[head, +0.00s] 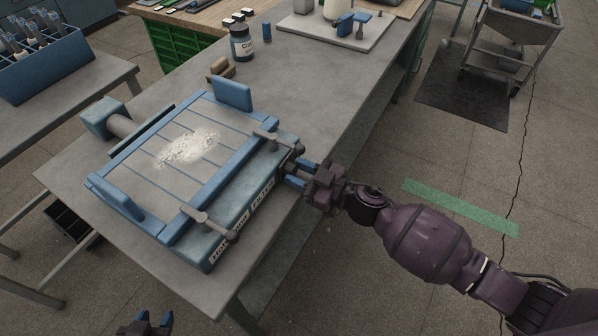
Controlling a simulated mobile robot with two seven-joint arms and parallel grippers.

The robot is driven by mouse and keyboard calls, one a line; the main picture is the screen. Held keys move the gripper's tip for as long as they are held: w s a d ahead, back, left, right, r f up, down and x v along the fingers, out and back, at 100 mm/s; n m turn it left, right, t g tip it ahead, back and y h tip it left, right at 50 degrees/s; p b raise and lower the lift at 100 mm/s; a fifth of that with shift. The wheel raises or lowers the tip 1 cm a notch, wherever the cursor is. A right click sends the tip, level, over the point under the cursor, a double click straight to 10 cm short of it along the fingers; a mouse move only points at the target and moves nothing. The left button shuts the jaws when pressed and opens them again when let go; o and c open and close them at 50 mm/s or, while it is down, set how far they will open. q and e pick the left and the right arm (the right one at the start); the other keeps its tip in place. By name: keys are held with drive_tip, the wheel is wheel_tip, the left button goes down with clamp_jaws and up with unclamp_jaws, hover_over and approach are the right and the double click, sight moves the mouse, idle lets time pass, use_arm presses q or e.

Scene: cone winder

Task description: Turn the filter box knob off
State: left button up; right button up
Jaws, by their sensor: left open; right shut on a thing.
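The filter box (240,195) is a blue-grey box on the table, with labels on its front side; one reads like "FILTER". White powder lies on the slatted panel on top. A dark knob (293,153) shows at the box's right end, partly hidden by my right gripper. My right gripper (290,171) reaches in from the right and is shut on what looks like this knob. The knob's setting cannot be read. My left gripper (148,321) is open and empty at the bottom edge, below the table's front edge and apart from the box.
Grey-handled clamps (200,215) stand on the box's front rim. Behind the box are a labelled jar (241,43), a small blue piece (266,32) and a brown block (221,68). A cart (505,40) stands at upper right.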

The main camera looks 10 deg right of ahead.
drive_tip(key=o, duration=0.9)
drive_tip(key=p+v, duration=0.1)
drive_tip(key=v, duration=1)
drive_tip(key=shift+a, duration=0.1)
